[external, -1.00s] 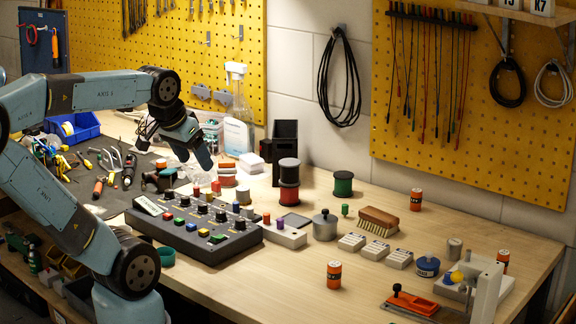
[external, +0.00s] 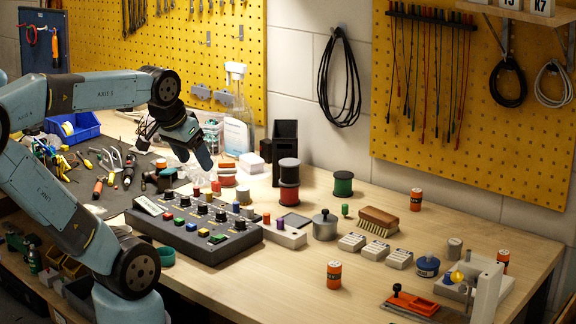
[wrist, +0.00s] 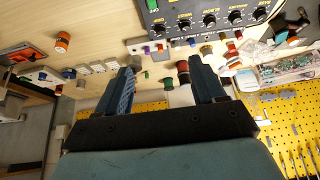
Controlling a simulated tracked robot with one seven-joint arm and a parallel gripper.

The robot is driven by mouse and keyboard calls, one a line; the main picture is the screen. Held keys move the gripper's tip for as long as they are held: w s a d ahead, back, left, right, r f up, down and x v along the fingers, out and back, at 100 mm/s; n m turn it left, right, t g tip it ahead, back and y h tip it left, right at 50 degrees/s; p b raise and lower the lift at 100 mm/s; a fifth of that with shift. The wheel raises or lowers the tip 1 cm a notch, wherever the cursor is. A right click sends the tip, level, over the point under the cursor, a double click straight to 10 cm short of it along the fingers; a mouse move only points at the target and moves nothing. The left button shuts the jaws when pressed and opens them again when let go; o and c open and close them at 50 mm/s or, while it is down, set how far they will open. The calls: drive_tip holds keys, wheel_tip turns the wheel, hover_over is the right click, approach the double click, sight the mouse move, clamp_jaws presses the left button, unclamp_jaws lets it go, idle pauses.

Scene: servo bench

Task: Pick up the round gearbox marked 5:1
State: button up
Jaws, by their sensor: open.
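A blue round piece with a pale label (external: 428,267) and a grey cylinder (external: 454,248) stand near the right end. I cannot read 5:1 on any of them. An orange cylinder (wrist: 62,42) also shows in the wrist view. My gripper (wrist: 163,80) is open and empty, well apart from these pieces; in the external view it is over the left part of the bench.
A black control box with knobs and buttons (external: 195,228) fills the bench's middle left. Black and red spools (external: 289,180), a lidded grey pot (external: 325,226), a brush (external: 378,221) and white label blocks (external: 351,242) stand around. The front middle of the bench (external: 270,285) is clear.

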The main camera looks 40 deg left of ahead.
drive_tip(key=shift+o, duration=0.3)
drive_tip(key=w+a+f+n+g+h, duration=0.2)
drive_tip(key=w+a+f+n+h, duration=0.15)
drive_tip(key=w+n, duration=0.35)
drive_tip(key=w+a+f+n+g+h, duration=0.2)
drive_tip(key=w+a+f+n+h, duration=0.1)
drive_tip(key=w+a+n, duration=0.4)
drive_tip(key=n+t+h, duration=0.4)
drive_tip(key=n+t, duration=0.2)
drive_tip(key=n, duration=0.5)
approach(239, 188)
drive_tip(key=x, duration=0.3)
drive_tip(key=shift+d+f, duration=0.1)
drive_tip(key=shift+d, duration=0.25)
drive_tip(key=shift+x, duration=2.65)
drive_tip(key=shift+w+a, duration=0.15)
drive_tip(key=shift+a, duration=0.05)
drive_tip(key=c, duration=1.2)
